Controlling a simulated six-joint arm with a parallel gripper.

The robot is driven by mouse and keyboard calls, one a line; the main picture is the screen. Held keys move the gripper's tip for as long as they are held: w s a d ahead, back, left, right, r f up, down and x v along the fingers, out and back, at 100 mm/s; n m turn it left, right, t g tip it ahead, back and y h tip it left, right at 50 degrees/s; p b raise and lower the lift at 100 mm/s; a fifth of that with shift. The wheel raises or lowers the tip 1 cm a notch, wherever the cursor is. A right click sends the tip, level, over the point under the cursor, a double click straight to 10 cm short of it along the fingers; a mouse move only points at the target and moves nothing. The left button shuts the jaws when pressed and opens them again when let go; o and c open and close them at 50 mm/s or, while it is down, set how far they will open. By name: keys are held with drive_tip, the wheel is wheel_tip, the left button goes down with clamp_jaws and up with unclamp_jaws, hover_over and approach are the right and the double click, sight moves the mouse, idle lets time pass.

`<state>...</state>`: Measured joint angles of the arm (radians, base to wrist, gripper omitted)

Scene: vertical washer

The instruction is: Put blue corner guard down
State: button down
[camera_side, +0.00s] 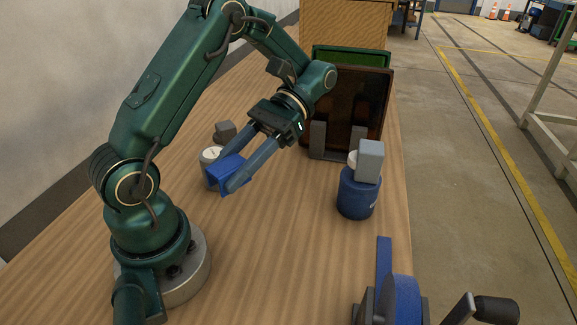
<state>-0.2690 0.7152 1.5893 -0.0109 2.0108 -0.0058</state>
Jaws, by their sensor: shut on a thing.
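The blue corner guard (226,174) is a small bright blue block with angled sides. My gripper (231,173) is shut on it, with the two long grey-blue fingers on either side. The guard is held in front of a white-lidded jar (208,156) and hides part of that jar. I cannot tell whether the guard touches the jar or the table (280,230).
A blue bottle (357,195) stands right of centre with a grey block (369,161) by its top. A dark brown upright panel (376,98) and a grey bracket stand behind. A blue crank device (405,300) is front right. The table's middle front is clear.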

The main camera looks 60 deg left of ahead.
drive_tip(key=a+f+m+y, duration=0.1)
drive_tip(key=a+m+y, duration=0.3)
drive_tip(key=m+y, duration=0.15)
wheel_tip(320, 180, up, 9)
drive_tip(key=m+t+y, duration=1.1)
drive_tip(key=m+t, duration=0.7)
drive_tip(key=m, duration=0.3)
hover_over(281, 171)
drive_tip(key=shift+n+h, duration=0.25)
drive_tip(key=shift+n, duration=0.1)
wheel_tip(281, 171, down, 22)
drive_tip(key=shift+a+r, duration=0.1)
drive_tip(key=shift+c, duration=2.1)
unclamp_jaws()
